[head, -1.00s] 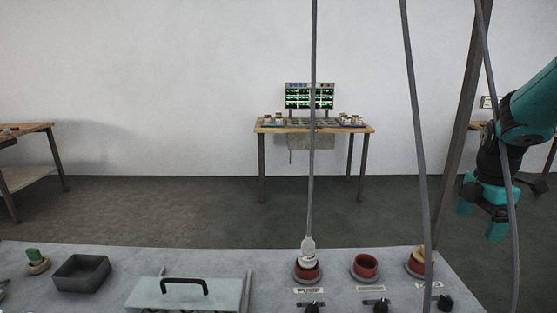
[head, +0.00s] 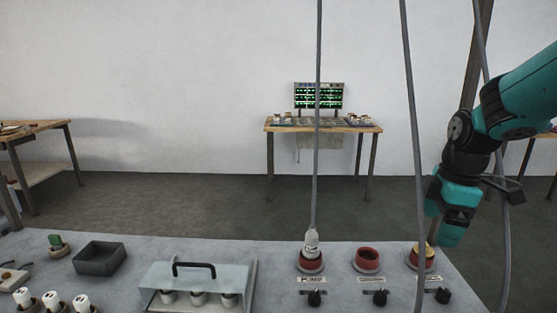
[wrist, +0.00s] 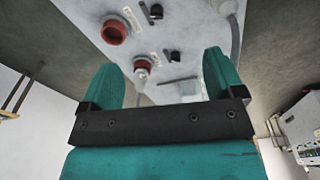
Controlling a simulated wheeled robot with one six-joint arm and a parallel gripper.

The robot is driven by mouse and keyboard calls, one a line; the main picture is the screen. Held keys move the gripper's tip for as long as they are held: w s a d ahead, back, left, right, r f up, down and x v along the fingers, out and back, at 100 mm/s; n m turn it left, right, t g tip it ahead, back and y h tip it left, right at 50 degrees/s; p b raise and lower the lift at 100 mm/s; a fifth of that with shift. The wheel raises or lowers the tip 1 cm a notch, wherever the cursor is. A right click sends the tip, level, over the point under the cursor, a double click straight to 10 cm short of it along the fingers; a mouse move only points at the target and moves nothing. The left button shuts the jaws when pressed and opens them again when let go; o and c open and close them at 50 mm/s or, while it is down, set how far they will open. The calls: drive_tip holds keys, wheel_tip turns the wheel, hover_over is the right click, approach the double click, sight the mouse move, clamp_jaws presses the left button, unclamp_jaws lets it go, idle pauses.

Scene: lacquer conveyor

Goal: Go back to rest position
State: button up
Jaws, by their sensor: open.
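My gripper (head: 447,212) is teal and black and hangs at the right of the head view, over the right end of the grey panel (head: 222,250). In the wrist view its two teal fingers (wrist: 164,80) stand wide apart with nothing between them. Beyond them the panel shows with a red socket (wrist: 115,30), a second socket with a white plug (wrist: 142,68) in it, and black knobs (wrist: 156,12). In the head view the white plug (head: 311,243) sits in the left red socket, its cable running up. The middle red socket (head: 367,258) is empty.
Hanging cables (head: 412,130) cross the view near my arm. A clear cover with a black handle (head: 193,265) stands over several white-topped pieces. A dark tray (head: 99,258) lies to its left.

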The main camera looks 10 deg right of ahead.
drive_tip(key=s+a+r+m+y, duration=0.1)
drive_tip(key=s+a+m, duration=0.2)
drive_tip(key=s+a, duration=0.5)
drive_tip(key=s+a+r+m+y, duration=0.1)
drive_tip(key=s+a, duration=0.7)
drive_tip(key=a, duration=0.9)
drive_tip(key=shift+s+r+m+g+y, duration=0.35)
drive_tip(key=shift+m+y, duration=0.35)
drive_tip(key=shift+m, duration=0.3)
drive_tip(key=shift+c, duration=0.2)
